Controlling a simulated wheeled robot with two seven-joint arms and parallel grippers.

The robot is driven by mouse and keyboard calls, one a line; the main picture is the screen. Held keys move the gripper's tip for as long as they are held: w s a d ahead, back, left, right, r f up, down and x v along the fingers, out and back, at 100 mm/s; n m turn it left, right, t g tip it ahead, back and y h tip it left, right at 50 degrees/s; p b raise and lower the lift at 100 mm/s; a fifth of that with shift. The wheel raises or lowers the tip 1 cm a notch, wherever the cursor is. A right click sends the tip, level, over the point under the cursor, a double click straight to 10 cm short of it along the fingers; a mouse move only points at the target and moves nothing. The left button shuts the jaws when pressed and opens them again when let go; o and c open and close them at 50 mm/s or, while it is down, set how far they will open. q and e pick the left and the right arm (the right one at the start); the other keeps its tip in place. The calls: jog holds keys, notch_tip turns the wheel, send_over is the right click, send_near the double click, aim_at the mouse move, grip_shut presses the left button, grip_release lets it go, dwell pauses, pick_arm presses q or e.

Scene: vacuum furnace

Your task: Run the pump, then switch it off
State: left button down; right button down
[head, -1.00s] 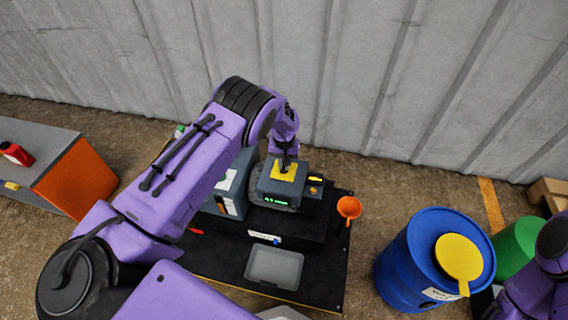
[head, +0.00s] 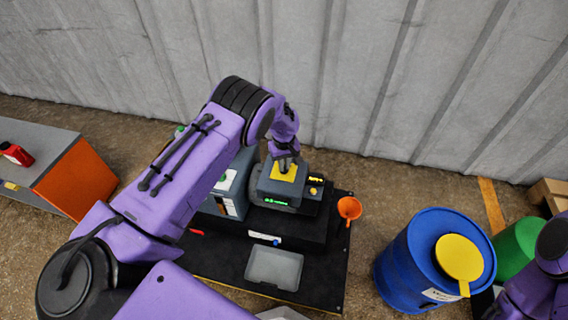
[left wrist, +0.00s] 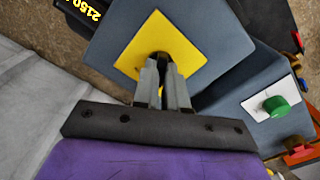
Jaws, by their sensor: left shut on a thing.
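The dark grey pump housing (head: 262,186) stands on a black platform and shows a small green readout (head: 276,202). A yellow square plate (head: 276,174) lies on its top, also seen in the left wrist view (left wrist: 190,52). My left gripper (head: 285,166) points down onto this plate. In the left wrist view its fingers (left wrist: 162,62) are shut on a small dark switch at the plate's middle, mostly hidden by the fingertips. A neighbouring grey box carries a green knob (left wrist: 277,106) on a white plate. My right gripper is out of view; only part of that arm shows at the right edge.
A black box with a lit yellow display (head: 316,180) sits right of the housing. An orange funnel (head: 349,208) and a grey tray (head: 274,267) are nearby. A blue drum (head: 402,266) with a yellow lid stands right. An orange-sided bench (head: 78,180) is left.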

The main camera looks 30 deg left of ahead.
pick_arm(q)
jog(key=c, duration=1.2)
grip_release()
jog(key=shift+r, duration=0.1)
notch_tip(320, 180, up, 10)
jog(key=shift+r+p, duration=0.2)
jog(key=shift+p, duration=0.5)
